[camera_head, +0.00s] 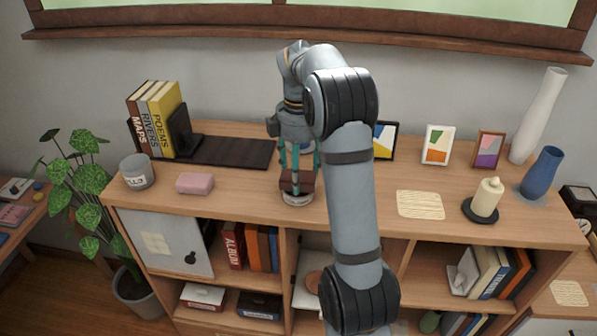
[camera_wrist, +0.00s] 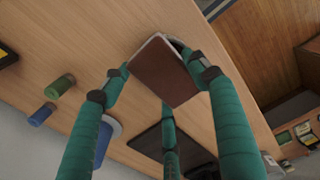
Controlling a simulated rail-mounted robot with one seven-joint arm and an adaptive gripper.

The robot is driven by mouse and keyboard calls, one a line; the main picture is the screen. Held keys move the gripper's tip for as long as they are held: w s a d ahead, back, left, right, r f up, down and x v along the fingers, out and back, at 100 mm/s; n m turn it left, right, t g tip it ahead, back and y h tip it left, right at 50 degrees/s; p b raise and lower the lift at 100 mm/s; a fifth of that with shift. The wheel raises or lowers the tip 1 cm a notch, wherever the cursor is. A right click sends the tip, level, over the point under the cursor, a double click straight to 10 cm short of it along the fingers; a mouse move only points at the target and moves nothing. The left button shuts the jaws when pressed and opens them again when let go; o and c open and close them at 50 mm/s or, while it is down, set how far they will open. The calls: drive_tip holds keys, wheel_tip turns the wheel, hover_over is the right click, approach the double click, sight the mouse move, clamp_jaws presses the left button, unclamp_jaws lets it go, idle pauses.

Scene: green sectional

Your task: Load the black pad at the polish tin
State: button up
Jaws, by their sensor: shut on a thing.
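My gripper (camera_wrist: 160,78) points down over the middle of the cabinet top, with its teal fingers shut on a brown-topped block (camera_wrist: 163,72). I take this block for the pad; a dark edge shows beside it in the wrist view, and its underside is hidden. The block also shows in the head view (camera_head: 297,181). Directly below it is a low, round, pale-rimmed tin (camera_head: 297,199), which looks like the polish tin. I cannot tell whether block and tin touch. The block hides most of the tin's top.
A pink block (camera_head: 195,183), grey cup (camera_head: 137,171) and dark mat (camera_head: 232,152) with books stand left. Right are a woven mat (camera_head: 420,204), candle (camera_head: 486,198) and blue vase (camera_head: 541,172). Green (camera_wrist: 60,86) and blue (camera_wrist: 42,114) cylinders stand nearby. My arm hides the centre.

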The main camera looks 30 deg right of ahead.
drive_tip(key=shift+r+p, duration=3.05)
drive_tip(key=shift+r, duration=0.1)
